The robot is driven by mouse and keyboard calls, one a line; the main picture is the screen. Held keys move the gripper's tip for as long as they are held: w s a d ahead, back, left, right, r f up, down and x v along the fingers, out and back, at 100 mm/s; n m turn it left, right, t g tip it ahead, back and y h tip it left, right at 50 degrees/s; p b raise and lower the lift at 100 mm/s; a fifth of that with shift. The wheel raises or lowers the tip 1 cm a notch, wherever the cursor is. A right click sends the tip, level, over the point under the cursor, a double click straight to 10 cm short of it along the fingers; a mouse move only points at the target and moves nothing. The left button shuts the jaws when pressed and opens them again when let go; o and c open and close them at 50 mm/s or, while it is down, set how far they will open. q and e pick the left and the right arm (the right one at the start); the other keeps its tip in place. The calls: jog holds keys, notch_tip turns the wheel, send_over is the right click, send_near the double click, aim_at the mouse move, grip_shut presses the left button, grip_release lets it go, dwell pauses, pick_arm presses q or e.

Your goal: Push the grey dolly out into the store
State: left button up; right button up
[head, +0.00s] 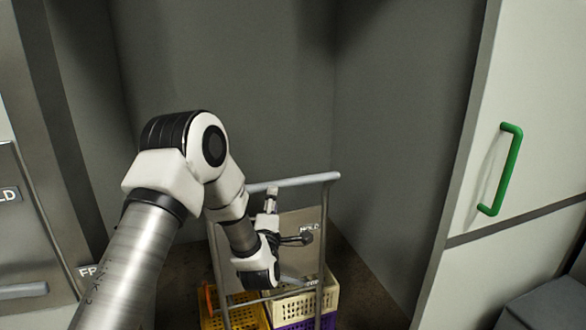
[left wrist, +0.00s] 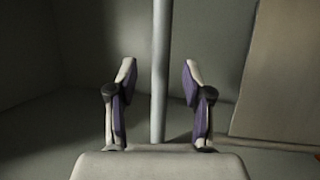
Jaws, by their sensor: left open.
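The grey dolly (head: 300,182) stands in a recess, with a tubular frame and top rail. It carries a cream crate (head: 305,303), a yellow crate and a purple crate. My left gripper (head: 289,215) is open at the frame, below the top rail and left of the right upright. In the left wrist view, the open fingers (left wrist: 160,80) have a vertical grey post (left wrist: 160,65) showing in the gap between them. I cannot tell how deep the post lies between the pads; neither finger appears to touch it. My right gripper is out of view.
Grey walls (head: 225,80) close the recess behind and beside the dolly. A pale door with a green handle (head: 503,170) stands at right. A metal panel (head: 25,230) is at left. Dark floor (head: 365,290) shows right of the dolly.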

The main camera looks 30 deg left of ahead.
pick_arm(q)
jog(key=x, duration=0.3)
jog(key=p+x, duration=0.1)
jog(key=x, duration=0.2)
jog(key=shift+w+a+f, duration=0.15)
jog(key=shift+w+f, duration=0.05)
jog(key=shift+w, duration=0.2)
jog(key=shift+w+a+r, duration=0.1)
jog(key=shift+a+r, duration=0.05)
jog(key=shift+w, duration=0.1)
grip_shut()
